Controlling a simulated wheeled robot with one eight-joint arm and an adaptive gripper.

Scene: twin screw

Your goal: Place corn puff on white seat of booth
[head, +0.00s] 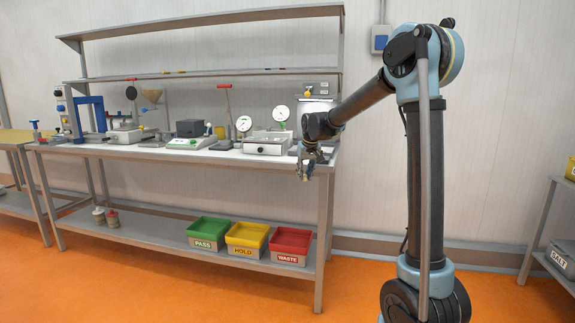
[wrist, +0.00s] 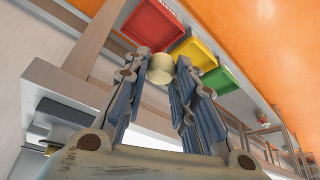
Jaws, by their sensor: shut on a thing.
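My gripper (head: 305,172) hangs in front of the bench's right end, pointing down, at about the height of the bench top's front edge. In the wrist view, my gripper (wrist: 166,66) is shut on a pale cream, rounded corn puff (wrist: 160,69), held between the fingertips. In the head view the puff is too small to make out clearly. What looks like the booth (head: 318,103) is a brightly lit white recess at the bench's right end, under a grey box. My arm covers part of it, and its seat cannot be made out.
The steel bench (head: 170,152) carries scales, dial gauges (head: 243,123) and a white instrument (head: 267,143) left of the booth. Green (head: 208,230), yellow (head: 247,236) and red (head: 290,243) bins stand on its lower shelf. Upper shelves (head: 200,73) overhang the bench. The floor in front is clear.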

